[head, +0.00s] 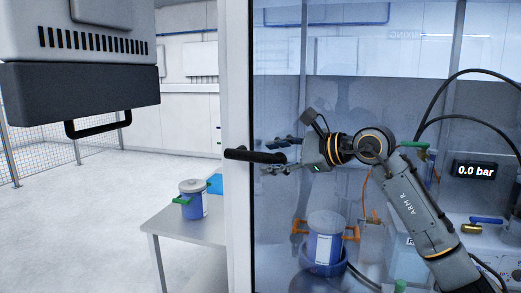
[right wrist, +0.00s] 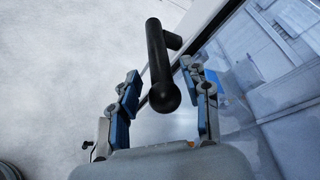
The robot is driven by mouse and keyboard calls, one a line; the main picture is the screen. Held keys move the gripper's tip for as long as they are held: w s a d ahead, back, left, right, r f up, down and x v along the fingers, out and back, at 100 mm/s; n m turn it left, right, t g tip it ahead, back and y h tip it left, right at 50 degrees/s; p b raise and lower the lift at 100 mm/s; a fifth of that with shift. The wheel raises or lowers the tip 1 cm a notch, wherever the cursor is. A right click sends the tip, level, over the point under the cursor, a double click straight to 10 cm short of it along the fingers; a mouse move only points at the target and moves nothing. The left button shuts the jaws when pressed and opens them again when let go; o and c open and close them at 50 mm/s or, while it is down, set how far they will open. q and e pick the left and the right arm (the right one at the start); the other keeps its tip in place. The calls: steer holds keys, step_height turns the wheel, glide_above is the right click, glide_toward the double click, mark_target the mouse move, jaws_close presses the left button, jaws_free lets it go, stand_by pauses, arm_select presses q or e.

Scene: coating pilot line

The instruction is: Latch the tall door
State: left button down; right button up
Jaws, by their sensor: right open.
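The tall door is a glass panel (head: 275,215) in a white frame (head: 237,60), standing upright in the head view. A black bar handle (head: 250,155) sits on its frame, lying about level. My right gripper (head: 270,170) is at the handle's right end, in front of the glass. In the right wrist view the handle (right wrist: 158,60) points between the two open fingers of my right gripper (right wrist: 160,108). The fingers stand apart on either side of its rounded end, and I see no contact. My left gripper is not in view.
A table (head: 165,225) with a blue, white-labelled tub (head: 193,202) stands left of the door. Through the glass I see another blue tub (head: 325,245), orange clamps, black hoses and a display (head: 474,171) reading 0.0 bar. A grey housing (head: 80,60) hangs upper left. The left floor is clear.

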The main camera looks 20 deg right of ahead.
mark_target(261, 158)
steer(key=shift+p+x, duration=0.55)
steer(key=shift+x, duration=1.5)
jaws_close()
